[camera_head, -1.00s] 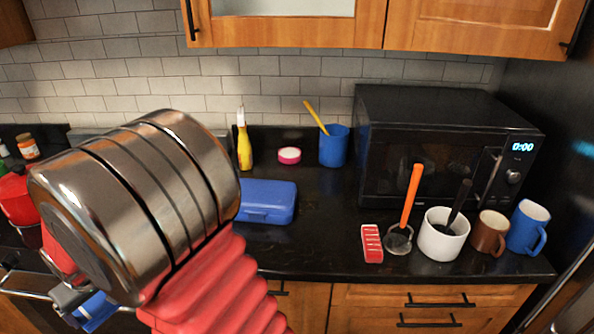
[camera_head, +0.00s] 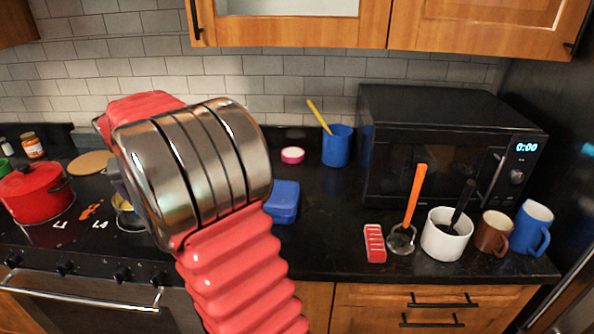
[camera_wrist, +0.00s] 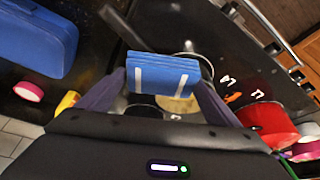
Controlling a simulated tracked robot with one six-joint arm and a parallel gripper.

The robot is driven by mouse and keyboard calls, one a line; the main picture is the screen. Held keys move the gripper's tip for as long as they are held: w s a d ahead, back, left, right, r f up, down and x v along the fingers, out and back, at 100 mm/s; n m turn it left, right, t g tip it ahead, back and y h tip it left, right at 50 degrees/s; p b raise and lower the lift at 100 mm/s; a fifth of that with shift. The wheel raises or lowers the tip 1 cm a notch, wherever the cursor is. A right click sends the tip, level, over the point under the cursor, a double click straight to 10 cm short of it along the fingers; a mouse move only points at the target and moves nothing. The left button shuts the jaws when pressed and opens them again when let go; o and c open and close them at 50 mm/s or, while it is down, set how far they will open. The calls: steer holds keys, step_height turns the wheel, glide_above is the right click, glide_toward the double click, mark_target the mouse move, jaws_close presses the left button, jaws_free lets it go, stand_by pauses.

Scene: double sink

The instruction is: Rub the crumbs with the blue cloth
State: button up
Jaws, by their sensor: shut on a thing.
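A folded blue cloth (camera_wrist: 162,72) with two pale stripes is held between the dark fingers of my gripper (camera_wrist: 160,85) in the wrist view. The gripper is shut on it. The orange crumbs (camera_head: 90,209) lie on the black stovetop, to the right of the red pot. They also show as a small orange patch in the wrist view (camera_wrist: 234,97), to the right of the cloth. The cloth appears apart from them. In the head view, my arm hides the cloth and most of the gripper.
A red lidded pot (camera_head: 36,192) stands on the stovetop left of the crumbs. A round metal vessel (camera_head: 128,218) is partly hidden behind my arm. A blue box (camera_head: 284,202) lies on the counter to the right, with a microwave (camera_head: 440,140) beyond.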

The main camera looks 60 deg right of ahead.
steer(key=s+d+m, duration=0.2)
steer(key=s+d, duration=0.2)
steer(key=d, duration=0.3)
steer(key=s+d+m+g+h, duration=0.1)
steer(key=s+d+m, duration=0.2)
steer(key=d, duration=0.4)
steer(key=s+d+m+g, duration=0.1)
steer(key=s+d+m, duration=0.1)
steer(key=s+d, duration=0.3)
steer(key=shift+s+d+f, duration=0.2)
steer(key=shift+d, duration=0.45)
steer(key=shift+s+d+f, duration=0.15)
steer(key=shift+s+d, duration=0.05)
steer(key=shift+d, duration=0.45)
steer(key=s+d+m, duration=0.1)
steer(key=s+d, duration=0.1)
steer(key=s, duration=0.1)
steer(key=s+d+m+g, duration=0.1)
steer(key=s+d, duration=0.2)
steer(key=s+d+m+g, duration=0.1)
steer(key=s+d+m, duration=0.1)
steer(key=s+d, duration=0.1)
steer(key=shift+f+h, duration=0.3)
steer(key=shift+f, duration=0.1)
steer(key=s+d+m+g, duration=0.1)
steer(key=s+d+m, duration=0.2)
steer(key=s+d, duration=0.2)
steer(key=s+f, duration=0.1)
steer(key=s, duration=0.2)
steer(key=shift+s, duration=0.35)
